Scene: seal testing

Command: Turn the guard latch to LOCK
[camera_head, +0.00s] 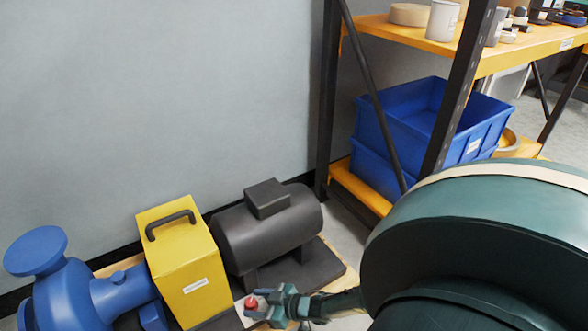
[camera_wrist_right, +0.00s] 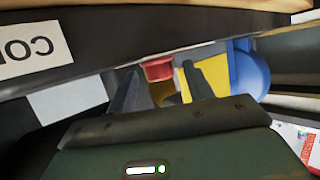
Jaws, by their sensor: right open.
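The yellow guard box (camera_head: 181,265) stands between the blue pump and the dark motor, with a black handle on top and a white label. A small red knob (camera_head: 252,303), possibly the latch, shows at the bottom of the head view by a pale plate. My right gripper (camera_head: 277,305) is beside its right side. In the right wrist view the red knob (camera_wrist_right: 158,70) shows between the open fingers of the gripper (camera_wrist_right: 160,86), with yellow below it. I cannot tell if they touch. The latch's marks are not readable. My left gripper is out of view.
The blue pump (camera_head: 65,290) and dark motor (camera_head: 268,230) flank the guard box. A shelf rack (camera_head: 455,50) with blue bins (camera_head: 465,125) stands at the right. My right arm covers the lower right. A grey wall (camera_head: 150,90) closes the back.

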